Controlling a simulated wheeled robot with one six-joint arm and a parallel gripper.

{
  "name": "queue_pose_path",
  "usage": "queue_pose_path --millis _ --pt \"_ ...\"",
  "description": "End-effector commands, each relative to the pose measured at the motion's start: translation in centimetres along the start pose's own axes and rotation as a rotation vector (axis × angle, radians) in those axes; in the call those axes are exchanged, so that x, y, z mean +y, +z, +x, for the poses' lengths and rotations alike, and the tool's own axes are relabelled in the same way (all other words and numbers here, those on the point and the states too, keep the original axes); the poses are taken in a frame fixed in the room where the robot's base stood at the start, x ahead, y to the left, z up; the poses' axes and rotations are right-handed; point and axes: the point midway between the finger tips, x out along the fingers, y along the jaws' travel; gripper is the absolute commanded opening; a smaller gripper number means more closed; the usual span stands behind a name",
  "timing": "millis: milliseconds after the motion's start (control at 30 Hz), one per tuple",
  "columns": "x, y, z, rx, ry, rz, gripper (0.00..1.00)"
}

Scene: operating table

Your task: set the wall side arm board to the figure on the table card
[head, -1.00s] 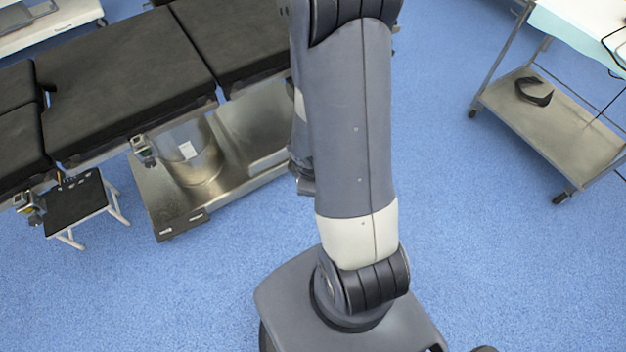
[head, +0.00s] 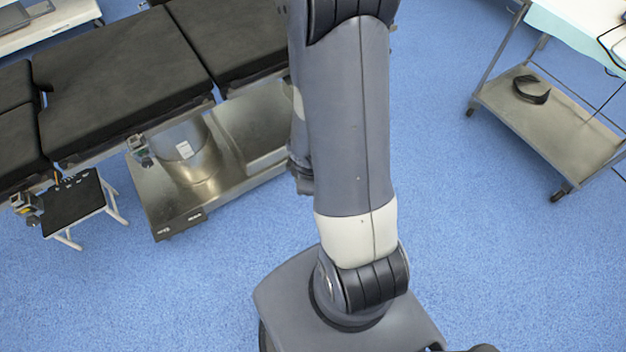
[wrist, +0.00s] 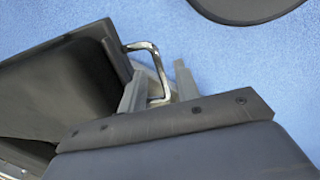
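In the wrist view, my gripper (wrist: 160,72) is open, with one grey finger on each side of a bent chrome handle (wrist: 146,45). The handle's lower end passes close to the left finger; I cannot tell whether they touch. The handle meets the edge of a black padded board (wrist: 60,85) at the left, which looks like an arm board. In the head view, my arm hides my gripper and any arm board. The operating table (head: 120,75) has black pads.
A metal trolley (head: 550,120) with a black curved object (head: 531,89) on its lower shelf stands at the right. A small black step stool (head: 73,202) stands by the table at the left. A light surface (head: 50,22) is at the upper left. Blue floor is open between table and trolley.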

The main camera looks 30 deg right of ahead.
Motion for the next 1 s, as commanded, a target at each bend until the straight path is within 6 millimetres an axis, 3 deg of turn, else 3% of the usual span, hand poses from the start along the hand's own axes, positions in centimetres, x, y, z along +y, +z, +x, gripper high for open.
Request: queue_pose_path --millis 267,700,1000 --pt "0.1 0.0 -1.6 0.001 0.002 0.000 0.31" --pt "0.1 0.0 -9.2 0.002 0.003 0.000 0.31" --pt "0.0 0.0 -10.8 0.000 0.000 0.000 0.31"
